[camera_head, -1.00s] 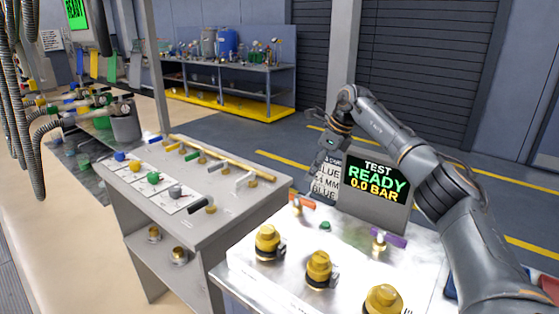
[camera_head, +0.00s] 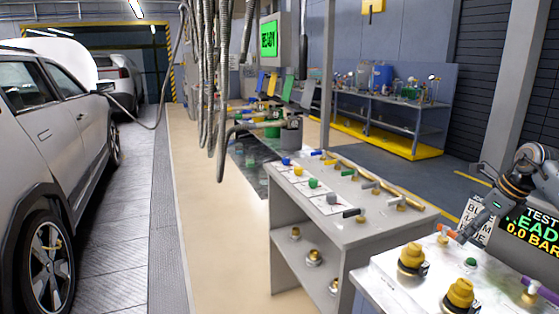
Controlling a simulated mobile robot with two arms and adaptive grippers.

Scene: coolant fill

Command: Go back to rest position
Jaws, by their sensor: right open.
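My right gripper (camera_head: 474,216) is at the right edge, its dark grey arm (camera_head: 535,172) bent over the test bench. It is open, and I see nothing held in it. It hangs in front of the white label card and beside the test screen (camera_head: 533,232), which reads 0.0 BAR in yellow. The screen is cut off by the frame edge. My left gripper is not in view.
The metal test bench (camera_head: 388,277) carries yellow-capped fittings (camera_head: 412,259). A grey cart (camera_head: 352,231) with coloured connectors stands left of it. A silver car (camera_head: 60,140) is at left. The beige floor (camera_head: 215,230) between is clear.

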